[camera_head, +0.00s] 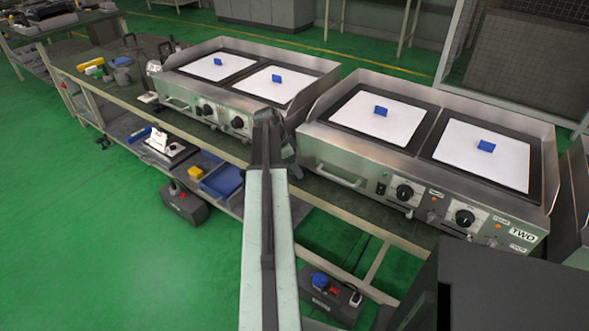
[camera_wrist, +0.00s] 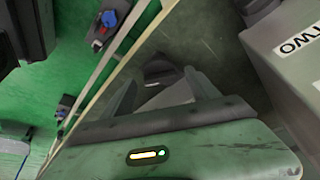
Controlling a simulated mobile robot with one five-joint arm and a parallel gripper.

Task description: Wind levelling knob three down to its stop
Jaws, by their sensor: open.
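In the head view the right-hand heating unit (camera_head: 345,150), labelled TWO, has two dark round knobs and small orange-tagged fittings along its front. I cannot tell which fitting is levelling knob three; the small labels are not legible. My arm reaches up the middle, and its dark end (camera_head: 272,130) is in front of the gap between the two units. In the wrist view my gripper (camera_wrist: 162,82) is open, with two grey fingers apart over the dark bench top (camera_wrist: 190,45). A dark shape lies between the fingers and is unclear. The TWO unit's corner (camera_wrist: 275,50) shows at upper right.
A second heating unit (camera_head: 215,100) stands left on the same bench. Each unit carries white plates with blue blocks. Control boxes (camera_head: 185,203) and (camera_head: 330,297) sit low by the bench. Tools and bins lie at left. The green floor is clear at left.

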